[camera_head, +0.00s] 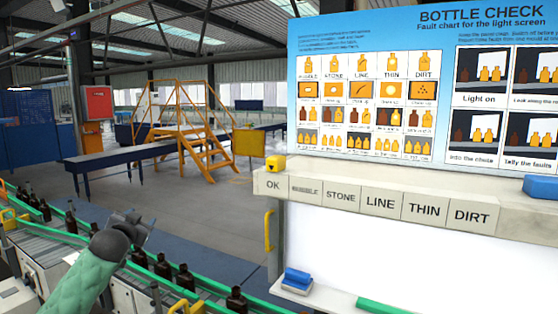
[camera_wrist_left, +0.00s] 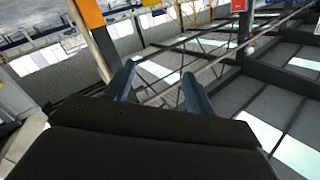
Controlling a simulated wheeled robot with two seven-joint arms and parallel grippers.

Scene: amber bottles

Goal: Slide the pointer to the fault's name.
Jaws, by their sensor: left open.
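A small yellow block (camera_head: 276,163), which looks like the pointer, sits at the left end of the pale ledge (camera_head: 400,184), above the OK label (camera_head: 273,184). To the right along the ledge's face come a faint label that seems to read BUBBLE (camera_head: 305,190), then STONE (camera_head: 341,197), LINE (camera_head: 380,202), THIN (camera_head: 424,210) and DIRT (camera_head: 472,216). My left gripper (camera_head: 135,227) is left of the ledge and well apart from the pointer, over the bottle line. Its fingers stand apart and empty in the left wrist view (camera_wrist_left: 160,92). My right gripper is out of view.
A fault chart (camera_head: 365,105) stands behind the ledge; a white panel (camera_head: 400,262) is below it. Blue blocks lie on the ledge's right (camera_head: 541,186) and at the panel's lower left (camera_head: 297,279). Dark bottles (camera_head: 162,267) line the green-railed conveyor. A yellow handle (camera_head: 269,230) juts beside the panel.

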